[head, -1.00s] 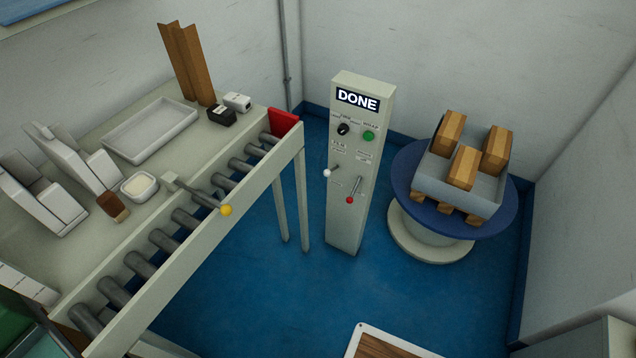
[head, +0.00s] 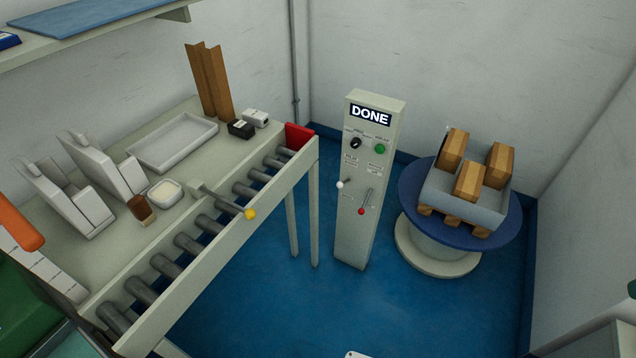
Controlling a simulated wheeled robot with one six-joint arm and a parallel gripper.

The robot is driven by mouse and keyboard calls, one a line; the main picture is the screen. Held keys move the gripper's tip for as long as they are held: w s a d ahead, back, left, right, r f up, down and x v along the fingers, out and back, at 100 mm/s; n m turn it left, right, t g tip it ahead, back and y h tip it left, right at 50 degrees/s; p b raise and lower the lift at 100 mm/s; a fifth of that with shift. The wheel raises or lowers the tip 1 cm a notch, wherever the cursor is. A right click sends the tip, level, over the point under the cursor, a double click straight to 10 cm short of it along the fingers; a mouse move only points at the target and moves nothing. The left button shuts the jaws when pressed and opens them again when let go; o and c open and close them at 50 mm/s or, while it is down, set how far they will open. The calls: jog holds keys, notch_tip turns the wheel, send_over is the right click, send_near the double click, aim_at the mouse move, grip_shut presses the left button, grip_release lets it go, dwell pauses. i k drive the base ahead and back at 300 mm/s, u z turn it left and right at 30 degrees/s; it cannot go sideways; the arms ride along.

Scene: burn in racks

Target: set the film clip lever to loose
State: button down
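A tall pale control post (head: 361,200) stands on the blue floor with a "DONE" sign at its top. Two levers are on its front face. The left lever has a white knob (head: 340,185) and the right lever has a red knob (head: 362,211) at its lower end. Small labels sit above both levers, too small to read surely, so I cannot tell which setting either lever is at. A black knob (head: 356,143) and a green button (head: 380,149) are above them. My gripper is not in view.
A roller conveyor (head: 232,232) with a yellow-knobbed lever (head: 249,214) runs left of the post. A blue turntable (head: 409,189) bearing a grey crate of wooden blocks stands close to its right. Blue floor is open in front of the post.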

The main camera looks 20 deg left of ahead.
aim_at(339, 184)
jog(key=u, duration=0.85)
jog(key=i, duration=0.45)
jog(key=u, duration=1.05)
